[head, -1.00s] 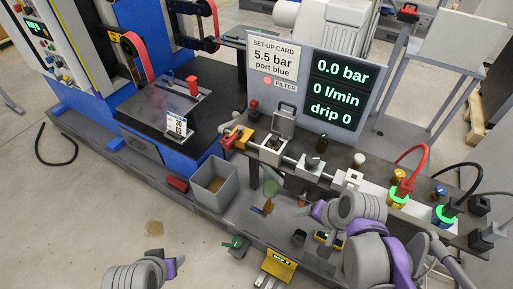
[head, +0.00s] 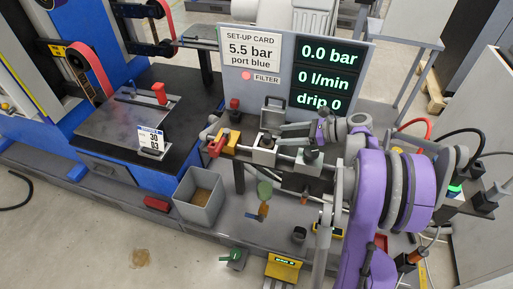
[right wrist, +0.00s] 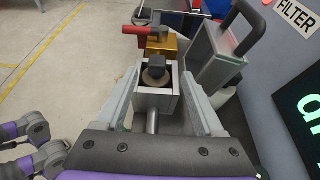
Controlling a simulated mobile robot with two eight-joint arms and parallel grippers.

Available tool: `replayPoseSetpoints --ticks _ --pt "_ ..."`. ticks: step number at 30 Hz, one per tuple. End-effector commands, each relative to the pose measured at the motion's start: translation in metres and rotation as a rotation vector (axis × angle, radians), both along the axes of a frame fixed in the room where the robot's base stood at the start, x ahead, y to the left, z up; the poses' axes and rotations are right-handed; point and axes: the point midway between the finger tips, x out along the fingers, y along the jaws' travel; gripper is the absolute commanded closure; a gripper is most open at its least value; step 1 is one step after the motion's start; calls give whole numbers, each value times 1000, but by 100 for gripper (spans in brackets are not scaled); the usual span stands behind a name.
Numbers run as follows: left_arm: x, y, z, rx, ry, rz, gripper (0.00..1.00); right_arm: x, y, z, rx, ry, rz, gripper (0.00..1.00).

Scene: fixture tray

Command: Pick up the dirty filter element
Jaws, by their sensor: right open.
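The dirty filter element (right wrist: 155,76) shows in the right wrist view as a brown disc with a dark block on top. It sits inside the square metal filter housing (right wrist: 157,100), which also shows in the head view (head: 263,156). The housing's lid (right wrist: 217,62) stands open beside it. My right gripper (right wrist: 162,88) is open and empty, with one finger on each side of the housing. In the head view the right gripper (head: 281,135) reaches in from the right. Contact with the element cannot be seen. My left gripper is not in view.
A yellow block with a red handle (right wrist: 155,40) adjoins the housing. The display panel (head: 306,75) stands close behind. A grey open bin (head: 199,199) stands at lower left, with a green and brown item (head: 264,198) right of it.

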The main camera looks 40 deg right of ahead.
Motion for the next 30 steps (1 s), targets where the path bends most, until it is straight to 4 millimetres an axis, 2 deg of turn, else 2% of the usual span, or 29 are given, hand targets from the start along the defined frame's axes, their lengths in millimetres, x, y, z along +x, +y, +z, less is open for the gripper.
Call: replayPoseSetpoints --ticks 6,13,21,30 --pt "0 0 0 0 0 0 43 26 22 -13 -1 1 4 30" --pt "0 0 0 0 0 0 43 38 34 -19 -2 1 5 30" --pt "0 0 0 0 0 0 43 66 58 -31 -3 1 6 30" --pt "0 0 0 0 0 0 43 70 61 -34 -4 1 2 30"
